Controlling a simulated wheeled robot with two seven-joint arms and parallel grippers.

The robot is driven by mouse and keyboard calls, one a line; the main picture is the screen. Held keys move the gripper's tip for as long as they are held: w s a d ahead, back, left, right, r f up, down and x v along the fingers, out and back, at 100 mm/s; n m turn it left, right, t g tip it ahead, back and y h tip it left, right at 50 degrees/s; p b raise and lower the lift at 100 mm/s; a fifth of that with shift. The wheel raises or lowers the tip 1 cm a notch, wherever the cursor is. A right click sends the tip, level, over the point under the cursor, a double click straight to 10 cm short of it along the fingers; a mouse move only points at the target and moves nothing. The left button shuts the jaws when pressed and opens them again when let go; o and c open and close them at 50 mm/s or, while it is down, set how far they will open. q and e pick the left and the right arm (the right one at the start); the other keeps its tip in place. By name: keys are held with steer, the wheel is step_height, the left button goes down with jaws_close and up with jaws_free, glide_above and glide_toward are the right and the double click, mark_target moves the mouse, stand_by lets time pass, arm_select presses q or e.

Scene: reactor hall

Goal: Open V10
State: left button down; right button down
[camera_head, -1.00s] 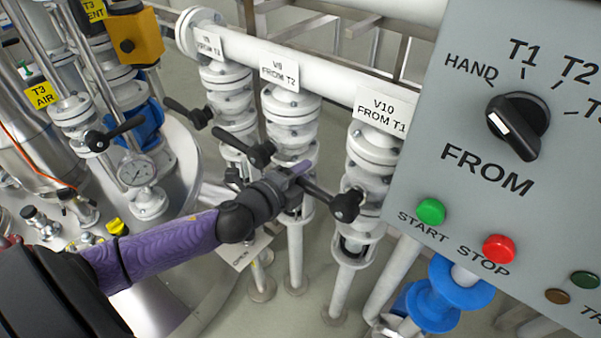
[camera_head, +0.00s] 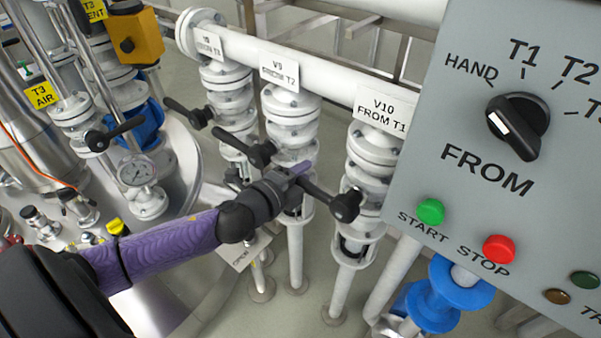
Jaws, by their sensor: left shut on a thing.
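The V10 valve (camera_head: 372,175) is a white flanged valve on a vertical pipe, under a label (camera_head: 382,110) reading "V10 FROM T1". Its black lever handle (camera_head: 322,194) points left and slightly up from the round hub (camera_head: 346,206) on the valve's front. My left gripper (camera_head: 297,176) comes in from the left on a purple arm. It is shut on the free end of the V10 handle, and its fingers hide that end. My right gripper is not in view.
The V9 valve (camera_head: 292,108) stands just left of V10, its black handle (camera_head: 249,147) close behind my left gripper. Another valve (camera_head: 228,92) stands further left. A grey control panel (camera_head: 420,180) with a knob (camera_head: 517,125) and buttons fills the right side, close to V10.

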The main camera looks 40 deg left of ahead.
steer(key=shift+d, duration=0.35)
arm_select(q)
steer(key=f+n, duration=0.2)
steer(key=shift+d+f+h+b, duration=0.2)
steer(key=shift+f+h+b, duration=0.2)
steer(key=shift+s+d+f+n+t+h, duration=0.2)
steer(key=shift+d+f+n+h, duration=0.3)
steer(key=shift+d+f+n, duration=1.2)
steer(key=shift+s+d+f+n+t+h, duration=0.15)
steer(key=shift+d+f+n+t+h, duration=0.55)
steer(key=shift+d+n, duration=1.75)
steer(key=shift+s+d+f+n+g+h, duration=0.15)
steer(key=shift+d+f+n+h, duration=0.15)
steer(key=shift+d+f+n, duration=1.85)
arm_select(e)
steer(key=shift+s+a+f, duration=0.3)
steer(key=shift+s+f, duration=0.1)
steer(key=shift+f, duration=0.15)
arm_select(q)
steer(key=shift+a+r+n, duration=0.6)
steer(key=shift+a+n, duration=0.1)
steer(key=shift+a, duration=0.15)
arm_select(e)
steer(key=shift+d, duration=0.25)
